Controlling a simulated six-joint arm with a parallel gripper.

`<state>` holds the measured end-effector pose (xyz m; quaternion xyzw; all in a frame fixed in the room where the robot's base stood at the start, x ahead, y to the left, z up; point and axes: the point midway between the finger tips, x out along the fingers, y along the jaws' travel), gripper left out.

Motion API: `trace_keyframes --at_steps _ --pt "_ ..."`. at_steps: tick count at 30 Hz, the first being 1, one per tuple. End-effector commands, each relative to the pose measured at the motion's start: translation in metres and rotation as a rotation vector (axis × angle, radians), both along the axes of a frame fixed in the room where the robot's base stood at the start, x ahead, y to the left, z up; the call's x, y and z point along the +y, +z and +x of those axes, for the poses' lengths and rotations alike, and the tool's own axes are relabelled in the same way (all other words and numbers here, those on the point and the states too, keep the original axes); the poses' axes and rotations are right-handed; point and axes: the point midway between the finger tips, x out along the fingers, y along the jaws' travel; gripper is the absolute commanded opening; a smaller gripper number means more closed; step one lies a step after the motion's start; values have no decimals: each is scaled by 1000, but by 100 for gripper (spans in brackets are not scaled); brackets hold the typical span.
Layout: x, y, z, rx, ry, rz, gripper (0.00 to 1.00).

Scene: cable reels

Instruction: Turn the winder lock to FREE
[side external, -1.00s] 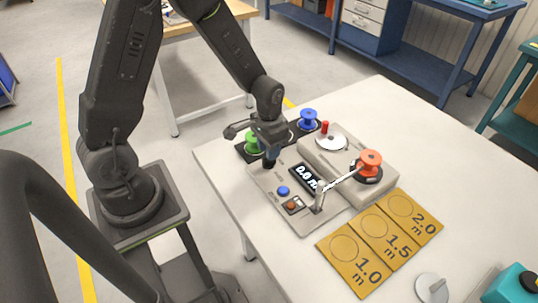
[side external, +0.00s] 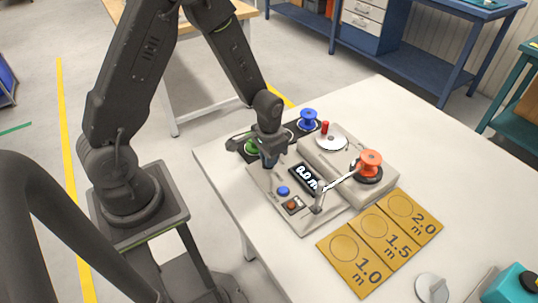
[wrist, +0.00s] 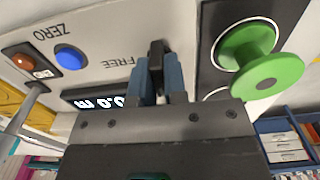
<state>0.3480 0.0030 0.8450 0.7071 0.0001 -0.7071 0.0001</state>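The winder lock (wrist: 156,55) is a small black lever on the grey winder panel, with the word FREE printed to its left in the wrist view. My gripper (wrist: 159,75) has its two blue fingers on either side of the lock, close against it with little gap. The side external view shows my gripper (side external: 268,162) low at the panel's far left corner, covering the lock there. The lock's other marking and its exact angle are hidden by the fingers.
A green reel (wrist: 262,65) is close to the right of my fingers in the wrist view. The display (side external: 306,178) reads 0.0 m. The panel also has a blue button (side external: 283,190) and a red-orange switch (side external: 291,206). An orange reel (side external: 370,164) and a blue reel (side external: 308,119) stand farther off.

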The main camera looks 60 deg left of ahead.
Motion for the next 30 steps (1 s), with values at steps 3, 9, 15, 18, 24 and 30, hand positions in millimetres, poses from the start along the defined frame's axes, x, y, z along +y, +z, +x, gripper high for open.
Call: trace_keyframes --at_steps 3,9,15,18,24,30 --pt "0 0 0 0 0 0 0" --pt "0 0 0 0 -124 0 0" --pt "0 0 0 0 -405 0 0" --pt "0 0 0 0 -545 0 0" --pt "0 0 0 0 -824 0 0" --pt "0 0 0 0 -1023 0 0"
